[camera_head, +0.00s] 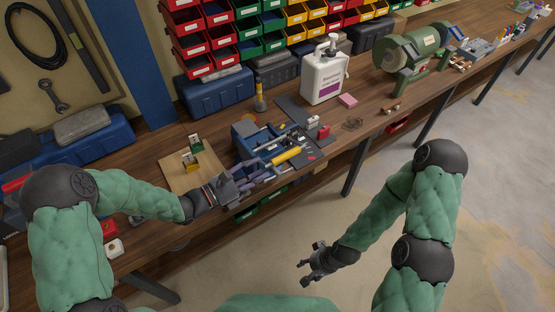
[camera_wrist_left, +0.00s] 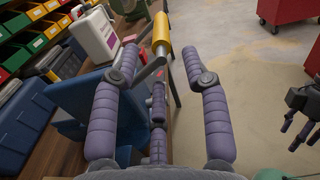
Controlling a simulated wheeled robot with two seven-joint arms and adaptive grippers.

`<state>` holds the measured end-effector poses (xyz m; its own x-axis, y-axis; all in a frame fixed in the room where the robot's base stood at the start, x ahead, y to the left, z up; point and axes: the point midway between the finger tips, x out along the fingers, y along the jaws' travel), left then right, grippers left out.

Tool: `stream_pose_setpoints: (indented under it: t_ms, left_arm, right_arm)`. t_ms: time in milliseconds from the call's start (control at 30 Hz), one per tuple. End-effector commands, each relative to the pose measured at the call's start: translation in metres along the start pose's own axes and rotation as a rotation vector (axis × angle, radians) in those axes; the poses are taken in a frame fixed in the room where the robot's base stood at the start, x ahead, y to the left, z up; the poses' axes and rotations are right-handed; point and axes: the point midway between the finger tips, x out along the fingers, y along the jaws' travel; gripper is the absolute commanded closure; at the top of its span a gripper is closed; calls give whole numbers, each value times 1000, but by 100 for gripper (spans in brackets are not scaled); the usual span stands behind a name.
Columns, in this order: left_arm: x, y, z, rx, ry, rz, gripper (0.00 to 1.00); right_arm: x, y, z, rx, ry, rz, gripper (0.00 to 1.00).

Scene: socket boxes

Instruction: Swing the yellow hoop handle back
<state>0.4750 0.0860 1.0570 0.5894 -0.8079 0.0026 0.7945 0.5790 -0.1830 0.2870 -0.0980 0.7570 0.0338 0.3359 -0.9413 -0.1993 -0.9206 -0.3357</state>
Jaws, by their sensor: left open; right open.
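The yellow hoop handle (camera_head: 288,157) belongs to an open blue socket box (camera_head: 242,130) on the workbench. The handle lies toward the bench's front edge, over the box's front side. In the left wrist view the yellow grip (camera_wrist_left: 161,32) and its grey metal arm show just beyond my fingertips. My left gripper (camera_head: 252,180) is open at the near left of the box; its purple fingers (camera_wrist_left: 160,58) are spread either side of the handle's line. Contact cannot be told. My right gripper (camera_head: 308,264) is open and empty over the floor, away from the bench.
A white jug (camera_head: 324,76) stands behind the box on the right, with a pink block (camera_head: 347,101) beside it. A wooden board (camera_head: 180,176) with small yellow and green pieces lies left of the box. A bench grinder (camera_head: 410,52) stands farther right. The floor in front is clear.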

Motion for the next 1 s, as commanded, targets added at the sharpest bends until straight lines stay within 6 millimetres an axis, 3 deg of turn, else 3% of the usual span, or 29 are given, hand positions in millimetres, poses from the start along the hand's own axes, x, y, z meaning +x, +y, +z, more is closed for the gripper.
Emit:
stream_pose_setpoints:
  t_ms: [200,400,600,867,900,1000]
  left_arm:
    - [40,-2,-2,0,2,-6,54]
    - [67,-1,-2,0,2,-4,54]
    - [79,-1,-1,0,3,-2,54]
    - [80,-1,-1,0,3,-1,54]
    - [80,-1,-1,0,3,-1,57]
    - [80,-1,-1,0,3,-1,85]
  right_arm:
    - [5,2,0,0,0,0,46]
    - [8,3,0,0,0,0,46]
    - [8,3,0,0,0,0,46]
    - [8,3,0,0,0,0,46]
    - [8,3,0,0,0,0,46]
    - [8,3,0,0,0,0,46]
